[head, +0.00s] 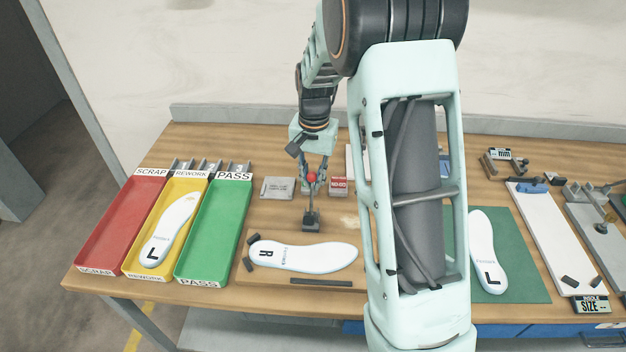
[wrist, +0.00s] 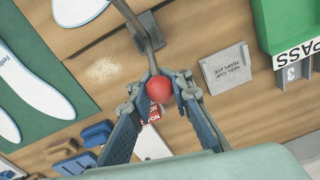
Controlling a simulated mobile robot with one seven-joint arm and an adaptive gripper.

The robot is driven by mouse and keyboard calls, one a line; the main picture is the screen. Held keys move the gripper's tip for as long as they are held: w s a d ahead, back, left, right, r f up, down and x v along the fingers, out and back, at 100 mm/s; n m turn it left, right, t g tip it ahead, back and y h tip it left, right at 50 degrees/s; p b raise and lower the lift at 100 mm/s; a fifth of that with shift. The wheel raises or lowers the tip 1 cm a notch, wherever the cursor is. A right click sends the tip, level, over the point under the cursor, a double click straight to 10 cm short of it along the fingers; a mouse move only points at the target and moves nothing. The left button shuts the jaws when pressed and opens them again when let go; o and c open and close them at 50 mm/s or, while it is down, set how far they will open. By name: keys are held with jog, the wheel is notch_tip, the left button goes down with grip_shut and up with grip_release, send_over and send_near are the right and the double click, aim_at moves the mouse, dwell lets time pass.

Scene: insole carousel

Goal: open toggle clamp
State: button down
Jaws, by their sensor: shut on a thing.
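The toggle clamp (head: 311,216) stands on the table behind the white insole marked R (head: 303,256). Its lever stands roughly upright and ends in a red ball knob. My gripper (head: 312,178) is at the knob, pointing down, with its fingers on either side of it. In the wrist view the red knob (wrist: 159,89) sits between the fingertips of my gripper (wrist: 160,92), and the grey lever (wrist: 140,27) runs from it to the dark clamp base (wrist: 149,42). The clamp's pressing tip is too small to make out.
Red (head: 121,224), yellow (head: 146,260) and green (head: 215,232) trays stand at the left; the yellow one holds an insole marked L. A heel cup template (head: 277,188) and a red-and-white block (head: 338,186) flank my gripper. A green mat (head: 515,250) lies at the right. My arm hides the middle.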

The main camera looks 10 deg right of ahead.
jog(key=shift+s+a+f, duration=0.1)
jog(key=shift+a, duration=0.15)
dwell(0.3)
jog(key=c, duration=1.7)
grip_release()
jog(key=shift+c, duration=0.2)
jog(key=shift+d, duration=0.1)
jog(key=shift+r, duration=0.35)
notch_tip(320, 180, up, 11)
jog(key=shift+s+r, duration=0.15)
jog(key=shift+r, duration=0.05)
